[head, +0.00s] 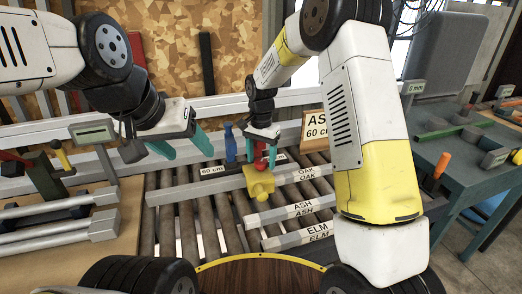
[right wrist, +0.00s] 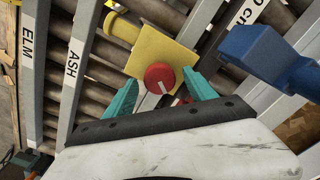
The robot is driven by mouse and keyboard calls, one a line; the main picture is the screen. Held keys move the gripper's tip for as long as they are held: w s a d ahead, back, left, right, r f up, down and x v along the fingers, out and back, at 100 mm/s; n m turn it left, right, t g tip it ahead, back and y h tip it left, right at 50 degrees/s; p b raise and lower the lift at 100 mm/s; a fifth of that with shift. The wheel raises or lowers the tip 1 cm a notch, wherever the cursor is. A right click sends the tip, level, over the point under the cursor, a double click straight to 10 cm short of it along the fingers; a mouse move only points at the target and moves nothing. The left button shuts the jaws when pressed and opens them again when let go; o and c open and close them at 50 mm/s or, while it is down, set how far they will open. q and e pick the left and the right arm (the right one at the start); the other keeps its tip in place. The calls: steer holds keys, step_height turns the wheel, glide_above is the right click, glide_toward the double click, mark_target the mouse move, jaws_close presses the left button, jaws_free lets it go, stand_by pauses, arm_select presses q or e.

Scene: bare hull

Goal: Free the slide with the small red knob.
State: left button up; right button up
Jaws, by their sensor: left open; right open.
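A small red knob (right wrist: 158,78) with a white line on it sits on a yellow plate (right wrist: 172,50). In the head view the red knob (head: 262,160) shows above a yellow block (head: 259,184) at the rail. My right gripper (head: 262,154) is open over the knob. In the right wrist view its teal fingers (right wrist: 160,92) stand on both sides of the knob with gaps visible. My left gripper (head: 182,148) is open and empty, left of the knob above the rollers.
A blue handle (head: 229,143) stands close left of my right gripper; it is at right in the wrist view (right wrist: 262,60). Labelled bars ASH (head: 290,214) and ELM (head: 305,236) lie across the rollers. A bench with clamps (head: 75,215) is at left.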

steer(key=shift+f, duration=0.1)
steer(key=shift+c, duration=0.3)
steer(key=c, duration=1.3)
steer(key=shift+c, duration=0.2)
steer(key=shift+n, duration=0.4)
steer(key=n, duration=0.2)
steer(key=shift+n, duration=2.2)
steer(key=o, duration=1.4)
